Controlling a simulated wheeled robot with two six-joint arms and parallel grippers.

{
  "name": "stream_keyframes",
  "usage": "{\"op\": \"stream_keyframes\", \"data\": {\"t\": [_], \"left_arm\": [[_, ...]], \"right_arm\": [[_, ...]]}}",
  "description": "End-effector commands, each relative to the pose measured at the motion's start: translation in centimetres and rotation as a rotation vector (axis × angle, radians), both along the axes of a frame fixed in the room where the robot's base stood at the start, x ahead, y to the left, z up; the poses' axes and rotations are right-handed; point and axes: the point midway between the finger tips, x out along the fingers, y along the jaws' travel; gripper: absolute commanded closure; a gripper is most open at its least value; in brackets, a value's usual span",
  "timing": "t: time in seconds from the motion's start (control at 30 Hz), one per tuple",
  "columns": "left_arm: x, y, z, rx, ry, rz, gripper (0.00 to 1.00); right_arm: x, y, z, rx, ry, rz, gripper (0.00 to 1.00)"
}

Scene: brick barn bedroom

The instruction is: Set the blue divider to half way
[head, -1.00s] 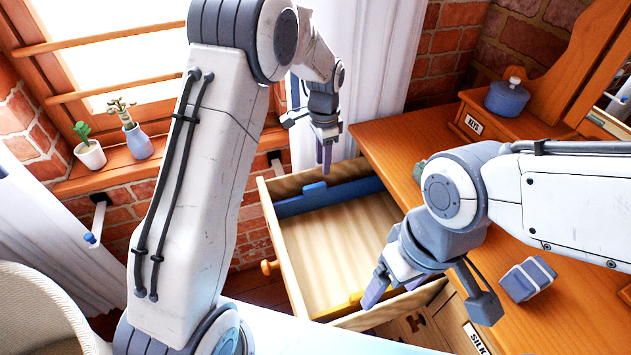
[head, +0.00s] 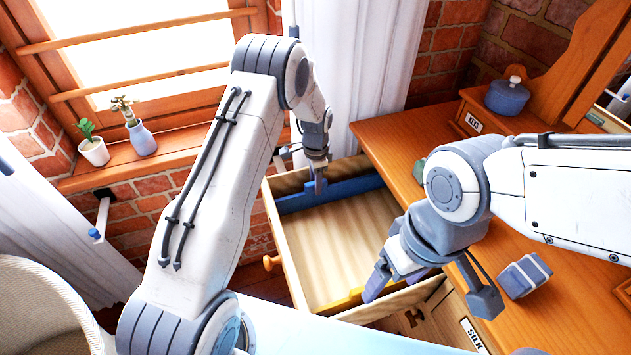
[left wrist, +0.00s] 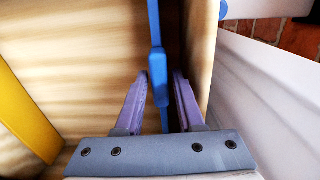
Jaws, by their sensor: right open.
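The blue divider (head: 350,189) stands across the open drawer (head: 286,254), close to its far end. In the left wrist view the blue divider (left wrist: 155,28) runs lengthwise between the two purple fingers of my left gripper (left wrist: 161,88). The fingers are apart, one on each side, with a visible gap to it. In the head view my left gripper (head: 318,181) points down into the drawer at the divider. My right gripper (head: 393,283) is open over the near part of the drawer, by the yellow divider (head: 345,301), and holds nothing visible.
The yellow divider also shows in the left wrist view (left wrist: 24,108). The drawer floor between the dividers is empty. A grey-blue block (head: 524,276) and a blue pot (head: 507,97) stand on the wooden dresser (head: 390,135). A white curtain hangs behind the drawer.

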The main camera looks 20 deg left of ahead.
Motion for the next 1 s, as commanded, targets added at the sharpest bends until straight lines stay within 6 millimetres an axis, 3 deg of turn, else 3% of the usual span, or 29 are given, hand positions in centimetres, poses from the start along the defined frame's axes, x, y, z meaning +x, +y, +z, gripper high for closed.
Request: {"op": "stream_keyframes", "data": {"t": [0.2, 0.27, 0.3, 0.33, 1.0], "left_arm": [[0.01, -0.02, -0.04, 0.000, 0.000, 0.000, 0.62], [0.01, -0.02, -0.04, 0.000, 0.000, 0.000, 0.82], [0.01, -0.01, -0.03, 0.000, 0.000, 0.000, 0.97], [0.01, -0.01, -0.03, 0.000, 0.000, 0.000, 1.00], [0.00, 0.00, 0.02, 0.000, 0.000, 0.000, 1.00]], "right_arm": [[0.00, 0.00, -0.01, 0.000, 0.000, 0.000, 0.19], [0.00, 0.00, -0.01, 0.000, 0.000, 0.000, 0.19], [0.00, 0.00, -0.01, 0.000, 0.000, 0.000, 0.19], [0.00, 0.00, -0.01, 0.000, 0.000, 0.000, 0.19], [0.00, 0.00, 0.00, 0.000, 0.000, 0.000, 0.19]]}}
